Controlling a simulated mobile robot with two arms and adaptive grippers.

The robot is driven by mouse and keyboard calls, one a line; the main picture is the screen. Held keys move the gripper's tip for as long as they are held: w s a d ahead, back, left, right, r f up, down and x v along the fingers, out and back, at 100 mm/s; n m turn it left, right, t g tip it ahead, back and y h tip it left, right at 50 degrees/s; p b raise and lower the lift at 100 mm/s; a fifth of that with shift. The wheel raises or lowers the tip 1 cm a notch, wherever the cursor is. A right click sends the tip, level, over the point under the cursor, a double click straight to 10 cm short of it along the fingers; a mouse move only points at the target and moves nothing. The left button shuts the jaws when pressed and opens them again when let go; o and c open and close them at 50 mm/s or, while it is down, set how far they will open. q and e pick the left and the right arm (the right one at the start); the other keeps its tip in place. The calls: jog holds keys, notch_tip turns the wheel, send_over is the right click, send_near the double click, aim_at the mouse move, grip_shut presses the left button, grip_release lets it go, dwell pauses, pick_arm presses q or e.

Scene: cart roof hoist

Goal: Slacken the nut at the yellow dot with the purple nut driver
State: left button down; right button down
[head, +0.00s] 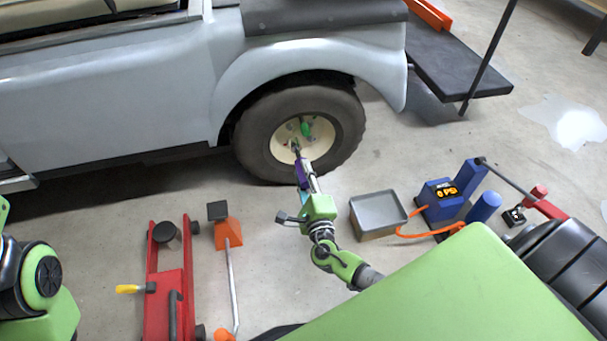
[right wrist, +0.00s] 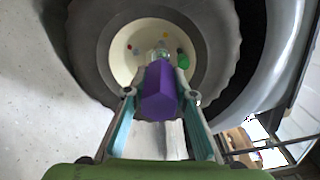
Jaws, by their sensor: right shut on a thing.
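My right gripper (head: 307,182) is shut on the purple nut driver (head: 301,171) in front of the wheel. In the right wrist view the driver (right wrist: 160,92) sits between the two fingers (right wrist: 160,97) and points at the cream hub (right wrist: 121,63). Its tip is at the lower part of the hub in the head view; I cannot tell whether it is seated on a nut. The nut there is largely hidden by the driver. My left gripper is out of view; only part of my left arm shows.
The tire (head: 262,120) sits under the grey fender (head: 300,50). A green piece (head: 306,129) sticks out of the hub. A red floor jack (head: 170,290), an orange stand (head: 228,234), a grey tray (head: 377,208) and a blue pump (head: 440,200) are on the floor.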

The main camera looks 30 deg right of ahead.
jog(key=shift+r+p, duration=0.15)
jog(key=shift+p, duration=0.15)
jog(key=shift+w, duration=0.2)
jog(key=shift+b+x, duration=0.35)
jog(key=shift+x, duration=1.45)
jog(key=shift+w+d, duration=0.15)
jog(key=shift+w, duration=0.15)
